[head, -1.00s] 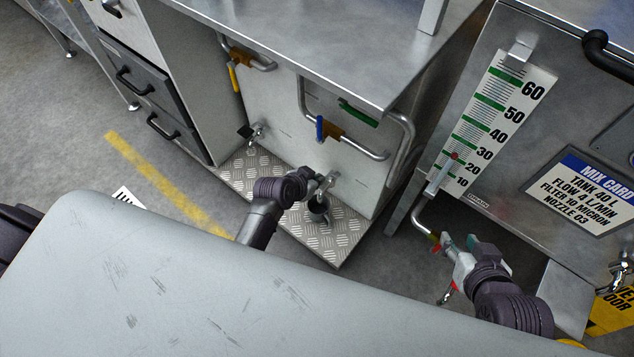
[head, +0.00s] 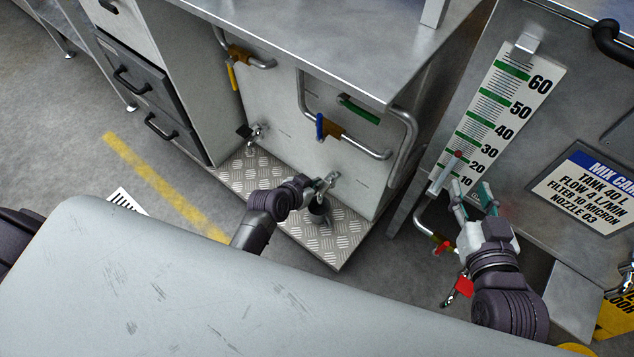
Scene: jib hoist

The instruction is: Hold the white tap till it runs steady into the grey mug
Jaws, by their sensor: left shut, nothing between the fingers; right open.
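My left gripper (head: 321,186) is shut and empty. Its tips are at the pale tap (head: 333,178) on the low steel panel; whether they touch its lever is hard to tell. The dark grey mug (head: 320,211) stands on the tread-plate step below that tap, partly hidden by my gripper. I cannot make out any water running. My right gripper (head: 471,190) is open and empty, its fingers pointing up just below the numbered scale on the right-hand tank.
A black-handled tap (head: 252,133) is on the same panel, further left. A pipe with a red-handled valve (head: 441,247) and a red part (head: 461,287) lie beside my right arm. The tread-plate step (head: 345,243) is bare right of the mug.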

